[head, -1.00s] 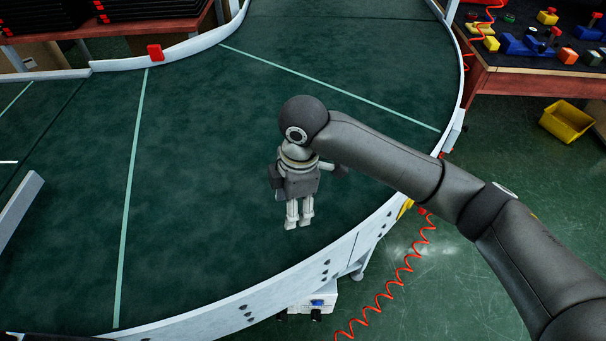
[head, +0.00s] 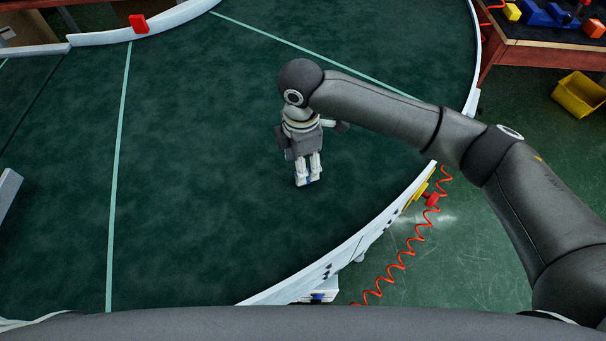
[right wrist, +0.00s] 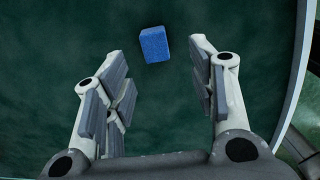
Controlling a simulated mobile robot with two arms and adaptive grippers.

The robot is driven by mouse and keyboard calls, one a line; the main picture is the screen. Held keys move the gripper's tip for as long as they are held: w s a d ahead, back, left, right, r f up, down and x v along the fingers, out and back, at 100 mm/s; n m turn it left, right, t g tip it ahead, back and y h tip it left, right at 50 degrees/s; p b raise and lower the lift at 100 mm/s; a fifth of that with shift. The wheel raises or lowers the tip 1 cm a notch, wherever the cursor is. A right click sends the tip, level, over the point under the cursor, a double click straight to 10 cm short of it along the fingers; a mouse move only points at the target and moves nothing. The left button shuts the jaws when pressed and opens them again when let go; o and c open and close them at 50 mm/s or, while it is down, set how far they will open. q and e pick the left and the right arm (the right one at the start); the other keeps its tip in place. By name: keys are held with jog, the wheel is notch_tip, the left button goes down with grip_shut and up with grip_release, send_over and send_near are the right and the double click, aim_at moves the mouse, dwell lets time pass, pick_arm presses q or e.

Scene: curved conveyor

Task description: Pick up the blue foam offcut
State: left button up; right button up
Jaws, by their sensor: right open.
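The blue foam offcut (right wrist: 154,44) is a small blue block on the dark green conveyor belt. In the right wrist view it lies just beyond the fingertips, nearer the middle of the gap than either finger, and touches neither. My right gripper (right wrist: 161,68) is open and empty, with a finger on each side of the view. In the head view the right gripper (head: 308,180) points down at the belt. The offcut is mostly hidden there, with only a trace of blue near the fingertips. My left gripper is not in view.
The curved conveyor belt (head: 210,170) is clear around the gripper. Its pale side rail (head: 352,250) curves along the right and front. A red coiled hose (head: 410,245) hangs outside it. A yellow bin (head: 578,95) and a table with coloured parts stand at the right.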

jog(key=f, duration=0.4)
jog(key=shift+w+f+p, duration=0.2)
jog(key=shift+f+p, duration=0.1)
jog(key=shift+f, duration=0.4)
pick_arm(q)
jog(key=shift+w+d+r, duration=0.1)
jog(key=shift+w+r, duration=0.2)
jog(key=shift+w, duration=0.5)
pick_arm(e)
jog(key=c, duration=0.8)
